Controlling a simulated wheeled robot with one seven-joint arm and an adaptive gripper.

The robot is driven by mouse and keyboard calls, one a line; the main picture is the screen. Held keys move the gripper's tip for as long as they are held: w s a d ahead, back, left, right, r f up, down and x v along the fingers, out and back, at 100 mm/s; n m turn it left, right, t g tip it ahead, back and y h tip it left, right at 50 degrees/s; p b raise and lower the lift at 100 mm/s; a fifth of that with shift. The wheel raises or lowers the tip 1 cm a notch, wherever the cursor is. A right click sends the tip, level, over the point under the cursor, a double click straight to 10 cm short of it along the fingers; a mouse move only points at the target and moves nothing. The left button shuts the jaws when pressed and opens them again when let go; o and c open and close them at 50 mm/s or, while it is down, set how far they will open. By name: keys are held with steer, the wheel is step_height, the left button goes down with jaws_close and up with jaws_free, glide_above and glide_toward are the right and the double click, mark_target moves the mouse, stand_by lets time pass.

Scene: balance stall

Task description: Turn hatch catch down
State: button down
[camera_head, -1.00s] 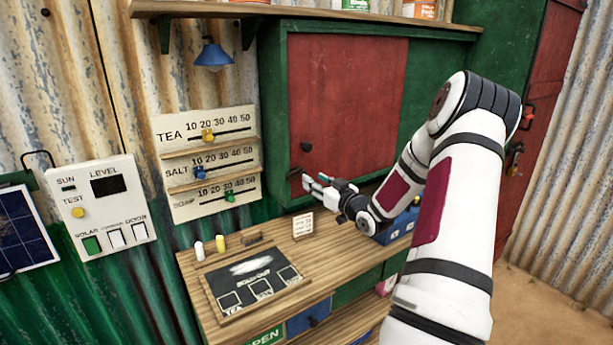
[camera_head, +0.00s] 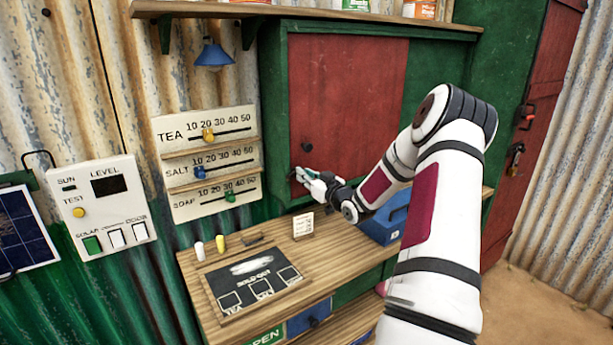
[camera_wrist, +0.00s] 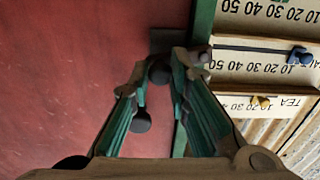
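The hatch is a red panel (camera_head: 345,95) in a green frame on the wall, and its red face fills the left of the wrist view (camera_wrist: 60,80). A dark round knob (camera_head: 306,147) sits on its lower left part; it also shows in the wrist view (camera_wrist: 141,121). The dark hatch catch (camera_wrist: 160,72) is at the hatch's lower left edge, beside a dark plate (camera_wrist: 166,40). My gripper (camera_head: 298,175) is at this edge, its fingertips (camera_wrist: 160,68) closed in on both sides of the catch. The fingers hide part of the catch, so its exact angle is unclear.
Slider boards (camera_head: 208,160) for tea, salt and soap hang left of the hatch. Below are a wooden counter (camera_head: 215,300), a small white card (camera_head: 303,226) and a blue box (camera_head: 385,222). A shelf (camera_head: 300,14) runs above.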

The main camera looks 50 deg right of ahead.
steer(key=shift+d+f+m+p, duration=0.1)
steer(key=shift+f+m+p, duration=0.2)
steer(key=shift+m+p, duration=0.4)
steer(key=shift+d+f+m+p, duration=0.1)
steer(key=shift+f+m+p, duration=0.3)
steer(key=shift+m, duration=0.5)
steer(key=shift+r, duration=0.1)
steer(key=c, duration=1.5)
jaws_free()
steer(key=shift+a, duration=0.1)
steer(key=v, duration=1.2)
steer(key=shift+s, duration=0.1)
